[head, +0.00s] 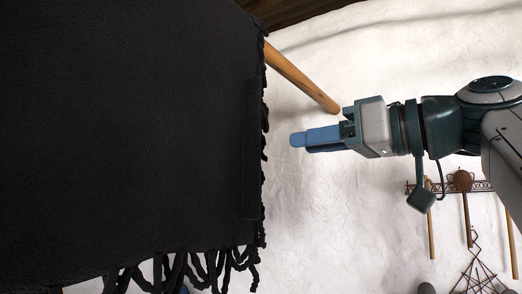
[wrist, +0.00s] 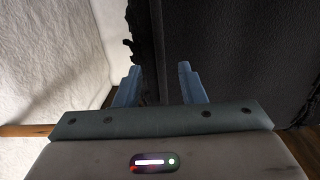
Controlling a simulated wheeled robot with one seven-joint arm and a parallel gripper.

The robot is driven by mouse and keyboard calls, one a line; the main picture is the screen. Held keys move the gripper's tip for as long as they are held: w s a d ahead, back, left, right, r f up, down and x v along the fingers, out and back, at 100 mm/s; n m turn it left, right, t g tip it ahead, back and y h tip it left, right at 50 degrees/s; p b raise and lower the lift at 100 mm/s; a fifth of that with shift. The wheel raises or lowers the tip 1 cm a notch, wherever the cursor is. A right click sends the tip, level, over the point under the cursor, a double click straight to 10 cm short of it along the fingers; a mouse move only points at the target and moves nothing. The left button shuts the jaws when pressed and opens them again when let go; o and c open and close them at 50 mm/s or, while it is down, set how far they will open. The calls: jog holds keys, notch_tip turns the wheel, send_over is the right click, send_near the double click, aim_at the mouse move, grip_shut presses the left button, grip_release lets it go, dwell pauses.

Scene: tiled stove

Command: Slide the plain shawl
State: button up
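The plain shawl (head: 130,130) is black and hangs across the left half of the head view, with tassels along its bottom and a ragged right edge. It also fills the right of the wrist view (wrist: 250,50). My gripper (head: 297,139) points left towards the shawl's right edge, with a small gap between fingertips and edge in the head view. In the wrist view my gripper (wrist: 160,85) has its two blue fingers apart. The shawl's edge appears between them there; nothing is visibly clamped. How deep the edge lies between the fingers cannot be told.
A wooden pole (head: 303,78) sticks out past the shawl's upper right edge. The white wall (head: 330,210) is behind. Fire tools hang from a rack (head: 465,187) at the lower right. The space below my gripper looks clear.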

aim_at(260, 150)
jog(key=p+x, duration=0.2)
jog(key=x, duration=0.7)
jog(key=shift+w+a, duration=0.2)
jog(key=shift+w, duration=0.05)
jog(key=shift+c, duration=0.3)
grip_shut()
jog(key=shift+d, duration=0.1)
